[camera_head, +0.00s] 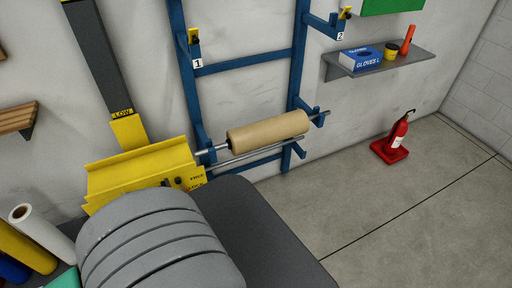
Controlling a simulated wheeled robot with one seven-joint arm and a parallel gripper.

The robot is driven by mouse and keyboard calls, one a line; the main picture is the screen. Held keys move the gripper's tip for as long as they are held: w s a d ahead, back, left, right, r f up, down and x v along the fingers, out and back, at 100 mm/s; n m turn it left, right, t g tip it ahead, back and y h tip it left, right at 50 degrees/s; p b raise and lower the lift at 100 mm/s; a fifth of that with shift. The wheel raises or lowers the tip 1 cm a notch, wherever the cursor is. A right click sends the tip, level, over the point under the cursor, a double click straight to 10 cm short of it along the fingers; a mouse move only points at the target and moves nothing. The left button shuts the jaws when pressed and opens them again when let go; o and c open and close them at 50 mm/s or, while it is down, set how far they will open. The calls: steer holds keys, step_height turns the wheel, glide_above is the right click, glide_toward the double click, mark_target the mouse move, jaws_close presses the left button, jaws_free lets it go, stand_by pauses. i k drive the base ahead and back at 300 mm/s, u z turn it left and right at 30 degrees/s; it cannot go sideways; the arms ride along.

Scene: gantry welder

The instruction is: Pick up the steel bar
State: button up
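A blue rack (242,64) stands against the wall, with hooks at two heights. A long thin grey steel bar (260,152) runs along its lower part, just below a tan roll (268,132). The roll sits on its own metal rod, whose ends (318,116) stick out on both sides at the rack's lower hooks. I cannot tell whether the lower bar is loose or fixed to the rack. My gripper is not in view. Large grey rounded parts, which seem to be my own body, fill the bottom left.
A yellow trough-like fixture (140,172) stands left of the rack, close to the bar's left end. A red fire extinguisher (396,138) stands on the floor at right. A wall shelf (380,64) holds a blue glove box (361,59).

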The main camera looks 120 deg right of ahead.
mark_target(222, 164)
steer(key=k, duration=0.2)
steer(key=z, duration=4.35)
